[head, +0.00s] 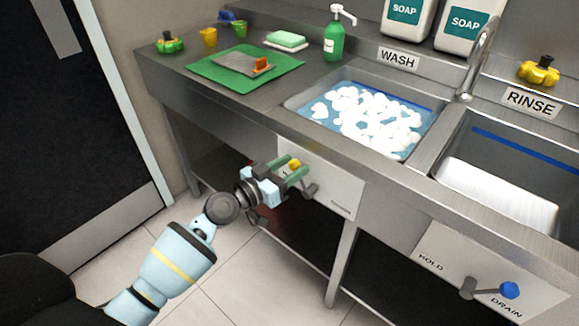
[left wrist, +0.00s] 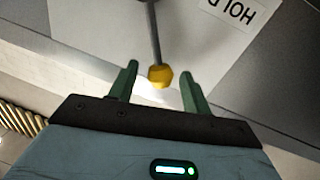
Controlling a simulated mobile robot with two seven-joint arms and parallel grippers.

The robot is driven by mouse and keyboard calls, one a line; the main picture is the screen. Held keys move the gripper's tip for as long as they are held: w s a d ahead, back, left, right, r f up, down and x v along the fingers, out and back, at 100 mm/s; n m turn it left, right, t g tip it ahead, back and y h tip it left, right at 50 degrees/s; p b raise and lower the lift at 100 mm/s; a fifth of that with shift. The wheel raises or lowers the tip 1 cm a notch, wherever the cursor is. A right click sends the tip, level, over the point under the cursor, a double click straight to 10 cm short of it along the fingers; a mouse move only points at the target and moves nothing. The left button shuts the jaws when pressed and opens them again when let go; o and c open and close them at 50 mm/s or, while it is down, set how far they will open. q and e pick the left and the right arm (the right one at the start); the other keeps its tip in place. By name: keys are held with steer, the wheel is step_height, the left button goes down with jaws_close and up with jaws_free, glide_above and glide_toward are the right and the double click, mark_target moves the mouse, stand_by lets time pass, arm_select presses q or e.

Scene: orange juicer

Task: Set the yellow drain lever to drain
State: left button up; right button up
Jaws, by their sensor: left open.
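The yellow drain lever's knob (head: 294,164) is on the white plate (head: 335,187) under the wash sink. Its dark arm runs from a pivot (head: 310,190) up and left, toward the plate's HOLD end. In the left wrist view, the yellow knob (left wrist: 160,77) sits between the two green fingers, with visible space on each side. The HOLD label (left wrist: 230,10) is at the upper right there. My left gripper (head: 289,171) is open around the knob and hides part of the plate. My right gripper is not in view.
The wash sink (head: 290,103) holds water and white foam. A blue-knobbed lever (head: 509,290) is on the rinse sink's plate. A counter leg (head: 341,265) is below the plate.

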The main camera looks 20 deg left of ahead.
arm_select(q)
jaws_close()
stand_by(0.3)
